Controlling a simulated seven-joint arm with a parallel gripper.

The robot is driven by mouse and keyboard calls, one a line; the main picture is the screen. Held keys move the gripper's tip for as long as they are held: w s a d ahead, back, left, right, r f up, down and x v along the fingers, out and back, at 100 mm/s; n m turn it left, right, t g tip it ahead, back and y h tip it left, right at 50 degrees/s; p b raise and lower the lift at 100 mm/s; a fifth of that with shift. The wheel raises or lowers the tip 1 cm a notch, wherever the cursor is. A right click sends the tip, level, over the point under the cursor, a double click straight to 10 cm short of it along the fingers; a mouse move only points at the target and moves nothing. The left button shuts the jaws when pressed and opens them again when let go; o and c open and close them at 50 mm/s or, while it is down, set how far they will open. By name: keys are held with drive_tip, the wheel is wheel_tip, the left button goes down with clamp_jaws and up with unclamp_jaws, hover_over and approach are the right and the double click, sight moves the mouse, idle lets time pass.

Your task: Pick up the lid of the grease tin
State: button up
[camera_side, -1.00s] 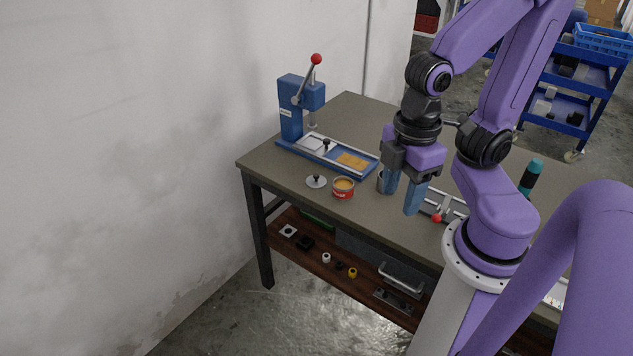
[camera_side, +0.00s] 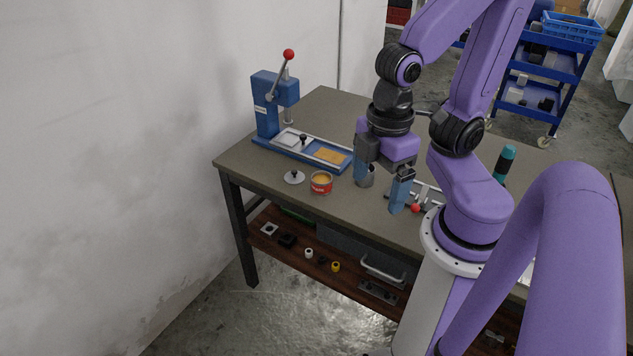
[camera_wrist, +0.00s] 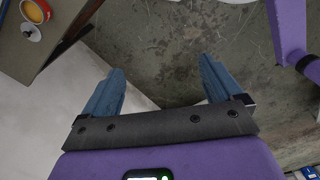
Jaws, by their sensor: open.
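The grease tin (camera_side: 321,184) is a small red can, open at the top with yellow grease inside, standing on the table. Its lid (camera_side: 294,178) is a pale disc with a dark knob, lying flat on the table just left of the tin. In the wrist view the lid (camera_wrist: 31,32) and the tin (camera_wrist: 35,10) show at the top left corner. My gripper (camera_side: 379,193) is open with blue fingers, above the table to the right of the tin and apart from it. In the wrist view the fingers (camera_wrist: 160,88) are spread with nothing between them.
A blue lever press (camera_side: 275,103) with a red knob and a blue-framed base tray (camera_side: 335,163) stands behind the lid. A clamp with a red knob (camera_side: 415,208) lies to the right. The table's front edge is near the tin.

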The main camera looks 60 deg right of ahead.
drive_tip(key=w+a+m, duration=0.1)
drive_tip(key=w+m, duration=0.8)
drive_tip(key=w, duration=0.5)
drive_tip(key=m, duration=2.2)
hover_over(294, 171)
drive_tip(key=f, duration=2.2)
drive_tip(key=shift+w+d+f, duration=0.15)
drive_tip(key=shift+d+f, duration=0.2)
drive_tip(key=shift+d, duration=0.05)
drive_tip(key=shift+a+f, duration=0.15)
drive_tip(key=shift+f, duration=1.2)
drive_tip(key=shift+a+f, duration=0.15)
drive_tip(key=shift+f, duration=1.15)
drive_tip(key=c, duration=1.1)
